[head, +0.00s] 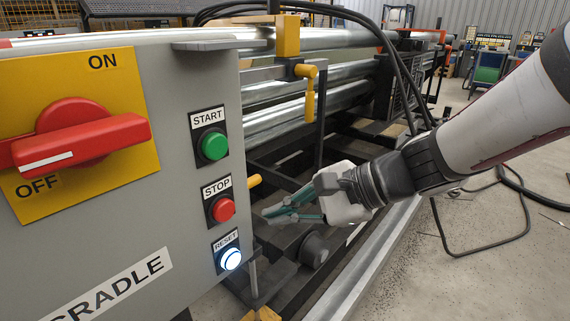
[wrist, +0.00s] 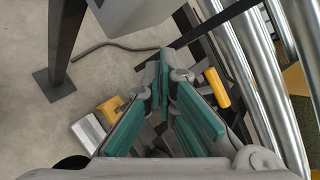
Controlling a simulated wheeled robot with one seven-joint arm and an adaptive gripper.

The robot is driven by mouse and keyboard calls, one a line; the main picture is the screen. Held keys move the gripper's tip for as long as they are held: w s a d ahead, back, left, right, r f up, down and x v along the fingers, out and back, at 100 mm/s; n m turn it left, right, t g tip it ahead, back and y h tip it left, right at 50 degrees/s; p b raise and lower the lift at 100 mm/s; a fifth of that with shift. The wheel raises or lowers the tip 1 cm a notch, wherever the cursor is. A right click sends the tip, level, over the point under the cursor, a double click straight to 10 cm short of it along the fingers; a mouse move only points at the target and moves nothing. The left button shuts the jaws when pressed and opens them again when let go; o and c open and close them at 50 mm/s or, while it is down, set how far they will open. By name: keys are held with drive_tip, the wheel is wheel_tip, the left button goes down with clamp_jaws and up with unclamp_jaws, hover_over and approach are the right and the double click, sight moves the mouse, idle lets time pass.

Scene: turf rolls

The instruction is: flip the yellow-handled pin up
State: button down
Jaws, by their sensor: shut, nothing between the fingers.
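A yellow handle (head: 309,95) hangs down from a yellow elbow beneath a yellow block at the roller frame. A second yellow handle (head: 254,181) sticks out past the grey control box's right edge, partly hidden by the box. A yellow handle also shows in the wrist view (wrist: 217,87), just right of my fingers; it looks like the one beside the box. I cannot tell which handle belongs to the pin. My gripper (head: 268,213) is shut and empty, with its teal-padded fingers pointing left, below and right of the second handle. In the wrist view the fingertips (wrist: 171,68) are close together.
The grey control box (head: 180,180) stands close on the left, with a red rotary switch (head: 80,142) and green, red and lit white buttons. Shiny rollers (head: 300,110) run behind my gripper. Black cables (head: 395,70) hang near my arm. Open floor (head: 480,270) lies right.

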drive_tip(key=w+d+f+m+t+h+p, duration=0.1)
drive_tip(key=w+f+m+t, duration=0.1)
drive_tip(key=w+f+m, duration=0.2)
drive_tip(key=w+d+f+m+t+h+p, duration=0.1)
drive_tip(key=w+f+m+t, duration=0.2)
drive_tip(key=w+f+m, duration=0.2)
drive_tip(key=w+m, duration=0.3)
drive_tip(key=w, duration=0.4)
drive_tip(key=shift+w+f+p, duration=0.2)
drive_tip(key=shift+f+p, duration=0.1)
drive_tip(key=shift+p, duration=0.05)
drive_tip(key=b+x, duration=0.3)
drive_tip(key=x, duration=0.7)
drive_tip(key=shift+a+r, duration=0.2)
drive_tip(key=shift+r, duration=0.75)
drive_tip(key=shift+a+r, duration=0.2)
drive_tip(key=shift+r, duration=0.8)
